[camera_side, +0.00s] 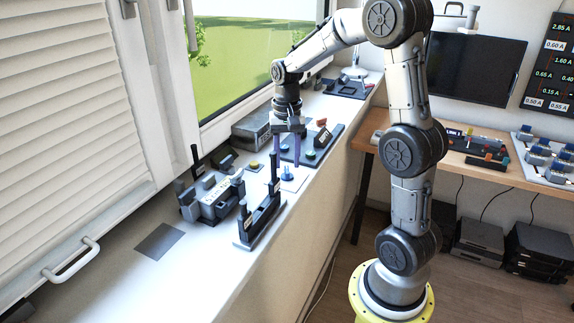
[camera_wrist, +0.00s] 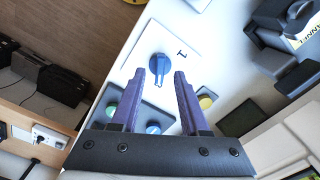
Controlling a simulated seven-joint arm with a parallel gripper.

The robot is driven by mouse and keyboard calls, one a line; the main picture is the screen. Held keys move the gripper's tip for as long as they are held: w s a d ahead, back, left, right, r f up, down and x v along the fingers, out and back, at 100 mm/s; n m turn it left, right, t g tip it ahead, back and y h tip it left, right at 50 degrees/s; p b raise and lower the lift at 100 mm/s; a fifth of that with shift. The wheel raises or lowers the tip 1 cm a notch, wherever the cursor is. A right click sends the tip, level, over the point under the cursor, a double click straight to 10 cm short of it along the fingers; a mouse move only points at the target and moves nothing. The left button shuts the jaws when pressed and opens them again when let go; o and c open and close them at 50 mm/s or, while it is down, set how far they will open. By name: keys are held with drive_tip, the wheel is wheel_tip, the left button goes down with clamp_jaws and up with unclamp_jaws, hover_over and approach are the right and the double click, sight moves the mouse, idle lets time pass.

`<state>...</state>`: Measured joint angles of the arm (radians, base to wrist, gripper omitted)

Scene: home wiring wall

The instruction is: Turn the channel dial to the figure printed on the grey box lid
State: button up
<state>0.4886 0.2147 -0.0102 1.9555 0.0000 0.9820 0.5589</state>
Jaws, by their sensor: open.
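The blue channel dial (camera_wrist: 160,70) sits on a white plate (camera_wrist: 136,54) with a printed "1" at its upper right; its raised bar points toward the bottom of the wrist view. In the side view the dial (camera_side: 287,175) is small on the windowsill. My gripper (camera_side: 286,161) is open above it.
A dark panel (camera_side: 323,150) with green and orange buttons lies behind the dial. A tall black-posted rack (camera_side: 259,220) and a grey labelled unit (camera_side: 214,199) stand in front. A yellow button (camera_wrist: 206,102) is close to the right finger. The sill's right edge drops off.

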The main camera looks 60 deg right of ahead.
drive_tip(key=shift+f, duration=1.1)
clamp_jaws()
